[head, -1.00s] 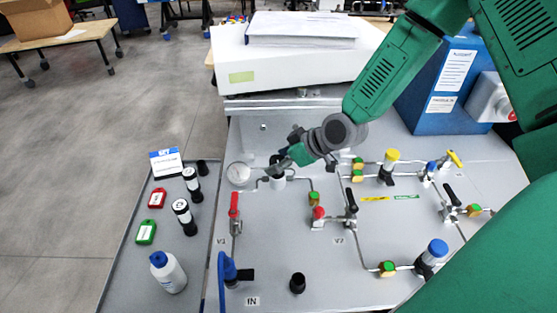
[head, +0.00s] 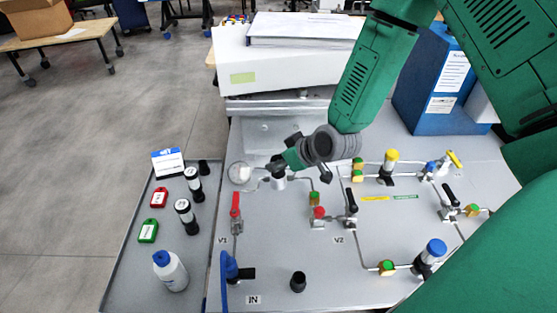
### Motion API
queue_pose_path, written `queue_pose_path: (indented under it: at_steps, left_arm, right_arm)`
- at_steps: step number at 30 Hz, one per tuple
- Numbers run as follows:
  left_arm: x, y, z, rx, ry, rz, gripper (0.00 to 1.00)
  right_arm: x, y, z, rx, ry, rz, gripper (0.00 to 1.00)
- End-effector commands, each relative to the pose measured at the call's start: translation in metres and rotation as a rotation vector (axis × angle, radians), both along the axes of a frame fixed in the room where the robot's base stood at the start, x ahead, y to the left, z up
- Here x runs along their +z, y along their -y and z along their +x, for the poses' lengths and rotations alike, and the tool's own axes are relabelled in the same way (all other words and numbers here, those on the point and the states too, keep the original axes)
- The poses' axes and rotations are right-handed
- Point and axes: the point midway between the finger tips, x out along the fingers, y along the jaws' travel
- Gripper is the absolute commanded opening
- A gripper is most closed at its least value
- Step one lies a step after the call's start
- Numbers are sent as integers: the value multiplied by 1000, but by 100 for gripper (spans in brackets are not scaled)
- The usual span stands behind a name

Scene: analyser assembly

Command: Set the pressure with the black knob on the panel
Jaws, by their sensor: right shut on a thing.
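The black knob (head: 277,165) sits on top of a silver regulator body (head: 278,183) at the upper left of the panel (head: 285,250). My right gripper (head: 280,163) reaches in from the upper right and is shut on the black knob; its fingers hide much of the knob. A round pressure gauge (head: 239,173) stands just left of the regulator, with its reading too small to make out. My left gripper is not in view.
A red-handled valve (head: 235,207), a black-handled valve (head: 351,203) and yellow (head: 390,158) and blue (head: 435,250) capped fittings stand on the panel. A grey side tray (head: 128,275) holds a bottle (head: 170,270), vials and tags. A white box (head: 285,70) stands behind.

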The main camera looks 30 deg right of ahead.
Motion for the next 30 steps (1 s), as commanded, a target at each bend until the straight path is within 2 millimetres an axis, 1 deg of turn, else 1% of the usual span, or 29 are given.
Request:
queue_pose_path:
  at_steps: [3,4,5,14,17,20,30]
  left_arm:
    - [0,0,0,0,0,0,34]
    - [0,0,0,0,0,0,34]
    - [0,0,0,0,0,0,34]
    - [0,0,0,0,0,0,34]
    - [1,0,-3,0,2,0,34]
    - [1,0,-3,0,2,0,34]
    - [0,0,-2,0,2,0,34]
  right_arm:
    - [0,1,1,0,3,-1,7]
    - [0,1,1,0,3,-1,46]
    - [0,1,1,0,3,-1,56]
    - [1,0,0,1,2,1,56]
    - [4,1,-3,1,1,0,56]
    - [14,3,-12,1,3,1,56]
    - [64,17,-60,1,3,2,56]
